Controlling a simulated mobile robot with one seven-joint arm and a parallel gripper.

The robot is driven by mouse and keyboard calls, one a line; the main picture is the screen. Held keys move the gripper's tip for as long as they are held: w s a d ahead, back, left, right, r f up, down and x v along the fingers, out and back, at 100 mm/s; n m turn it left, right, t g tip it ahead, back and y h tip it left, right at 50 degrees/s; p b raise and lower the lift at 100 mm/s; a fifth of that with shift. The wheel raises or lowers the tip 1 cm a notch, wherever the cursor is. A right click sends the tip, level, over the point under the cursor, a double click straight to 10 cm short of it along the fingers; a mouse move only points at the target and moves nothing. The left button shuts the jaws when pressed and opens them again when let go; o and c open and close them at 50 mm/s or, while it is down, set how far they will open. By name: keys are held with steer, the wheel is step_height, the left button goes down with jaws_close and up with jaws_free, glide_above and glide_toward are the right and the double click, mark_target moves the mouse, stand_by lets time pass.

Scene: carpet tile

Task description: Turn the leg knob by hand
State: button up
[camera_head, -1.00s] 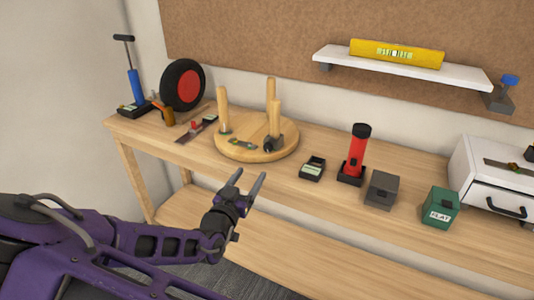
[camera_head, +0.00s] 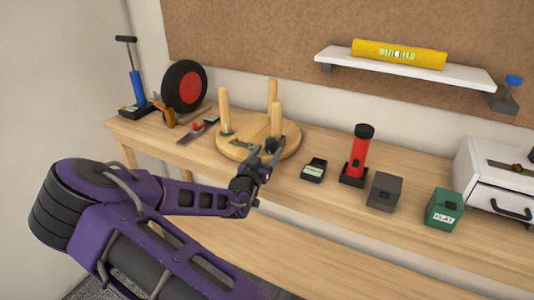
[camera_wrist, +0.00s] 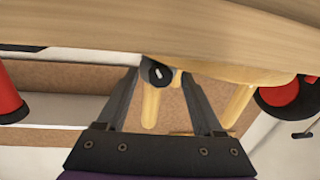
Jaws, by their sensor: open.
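A round wooden disc (camera_head: 229,152) lies on the bench with three wooden legs standing up from it. The dark leg knob (camera_wrist: 157,72) sits at the foot of the nearest right leg (camera_head: 277,117). In the head view my gripper mostly hides the knob. My gripper (camera_head: 264,153) is open and reaches to the disc's front edge, by the knob. In the wrist view, which looks upside down, the knob appears between the fingertips of my gripper (camera_wrist: 159,78), with space either side. I cannot tell whether a finger touches it.
A black meter (camera_head: 313,170), red flashlight (camera_head: 357,155), grey box (camera_head: 384,192) and green box (camera_head: 443,210) stand to the right. A wheel (camera_head: 185,86), blue pump (camera_head: 138,90) and flat tool (camera_head: 192,135) lie left. The bench front (camera_head: 310,215) is clear.

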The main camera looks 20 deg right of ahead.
jaws_close()
steer(key=shift+r+n+p, duration=0.1)
steer(key=shift+n+p, duration=0.3)
steer(key=shift+n, duration=1.2)
jaws_free()
steer(key=shift+a, duration=0.1)
steer(key=p+v, duration=0.2)
steer(key=v, duration=1.5)
steer(key=shift+s+r, duration=0.2)
steer(key=shift+r, duration=0.1)
steer(key=shift+a, duration=0.1)
